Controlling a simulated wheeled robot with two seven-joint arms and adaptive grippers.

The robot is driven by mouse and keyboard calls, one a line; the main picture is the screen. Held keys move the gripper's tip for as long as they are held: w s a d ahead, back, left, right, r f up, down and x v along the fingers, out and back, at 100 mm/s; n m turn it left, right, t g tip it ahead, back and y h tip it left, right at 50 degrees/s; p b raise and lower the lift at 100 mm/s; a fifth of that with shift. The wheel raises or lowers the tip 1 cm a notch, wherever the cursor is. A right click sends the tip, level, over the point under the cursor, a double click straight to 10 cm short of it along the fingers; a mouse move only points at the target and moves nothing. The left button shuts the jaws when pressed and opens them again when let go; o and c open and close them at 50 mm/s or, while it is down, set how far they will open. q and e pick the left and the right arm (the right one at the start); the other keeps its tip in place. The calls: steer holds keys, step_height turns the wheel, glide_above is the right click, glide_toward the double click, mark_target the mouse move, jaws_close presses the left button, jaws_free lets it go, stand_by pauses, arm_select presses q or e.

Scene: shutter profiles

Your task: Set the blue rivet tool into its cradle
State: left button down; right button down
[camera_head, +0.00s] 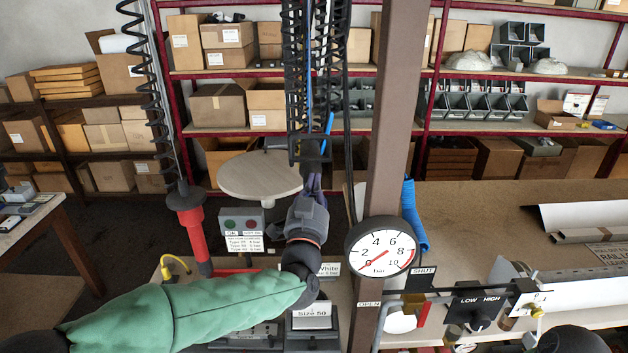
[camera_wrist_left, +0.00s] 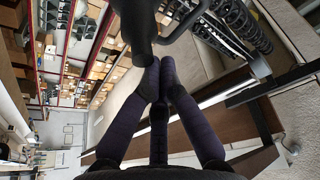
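My left gripper (camera_head: 313,172) reaches up from a green-sleeved arm and points at the dark frame below the hanging black coils. Its fingers (camera_wrist_left: 159,70) come together in the left wrist view, with no clear gap at the tips. A black cylindrical part (camera_wrist_left: 138,28) lies just past the fingertips; I cannot tell whether they touch it. A narrow blue piece (camera_head: 328,123) shows beside the dark frame; I cannot tell whether it belongs to the blue rivet tool. No cradle is clearly recognisable; my left forearm covers part of the bench.
A red tool (camera_head: 189,222) hangs on a coil at the left. A brown post (camera_head: 394,110) with a pressure gauge (camera_head: 380,248) stands right of my left gripper. Labelled dark blocks (camera_head: 312,318) lie below it.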

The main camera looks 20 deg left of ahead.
arm_select(q)
step_height(320, 180, down, 25)
steer(key=b, duration=1.8)
